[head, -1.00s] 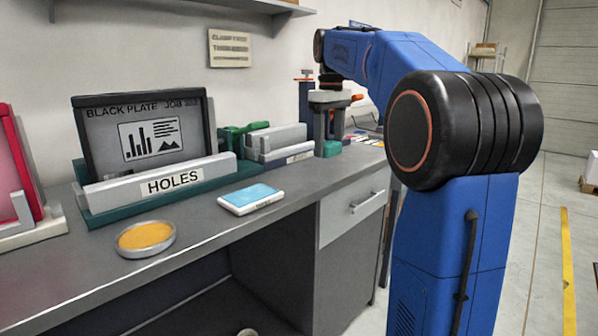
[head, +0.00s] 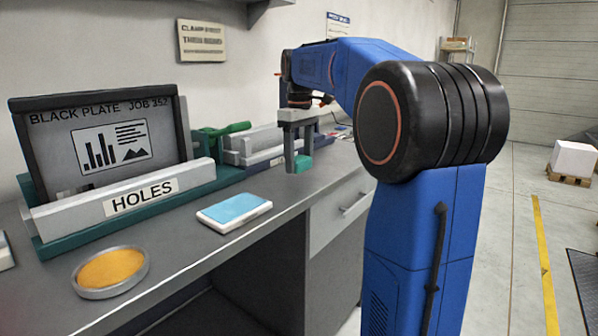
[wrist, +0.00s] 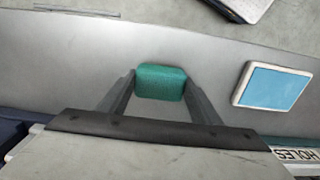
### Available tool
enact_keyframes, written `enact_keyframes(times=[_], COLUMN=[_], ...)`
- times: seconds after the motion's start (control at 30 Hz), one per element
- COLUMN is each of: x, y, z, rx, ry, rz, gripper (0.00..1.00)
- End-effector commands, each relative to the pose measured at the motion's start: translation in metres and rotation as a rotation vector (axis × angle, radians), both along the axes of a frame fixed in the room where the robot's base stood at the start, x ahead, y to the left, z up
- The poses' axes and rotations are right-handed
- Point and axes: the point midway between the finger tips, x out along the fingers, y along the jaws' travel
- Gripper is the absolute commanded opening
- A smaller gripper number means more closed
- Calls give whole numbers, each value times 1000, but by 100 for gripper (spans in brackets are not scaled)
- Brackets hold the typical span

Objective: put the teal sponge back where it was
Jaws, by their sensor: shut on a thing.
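The teal sponge (head: 303,163) is between the fingers of my gripper (head: 298,150), over the grey bench near its front edge. In the wrist view the sponge (wrist: 160,80) is a rounded teal block with a finger on each side, and my gripper (wrist: 159,88) is shut on it. I cannot tell whether the sponge touches the bench top.
A blue-topped white pad (head: 234,210) lies on the bench (head: 190,250), with a round dish of orange material (head: 110,268) nearer me. The black plate (head: 105,140) stands behind the HOLES holder (head: 140,197). Bare bench lies between pad and gripper.

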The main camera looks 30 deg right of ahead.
Motion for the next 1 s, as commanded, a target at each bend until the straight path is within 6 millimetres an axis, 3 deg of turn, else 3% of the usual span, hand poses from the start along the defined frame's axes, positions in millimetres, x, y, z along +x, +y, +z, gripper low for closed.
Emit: enact_keyframes(times=[0.27, 0.63, 0.67, 0.7, 1.0], x=[-1, 0, 0, 0, 0], y=[0, 0, 0, 0, 0], z=[-34, -39, -38, -38, -38], rx=[1, 0, 0, 0, 0], ry=[1, 0, 0, 0, 0], rz=[0, 0, 0, 0, 0], gripper=[40, 40, 65, 74, 76])
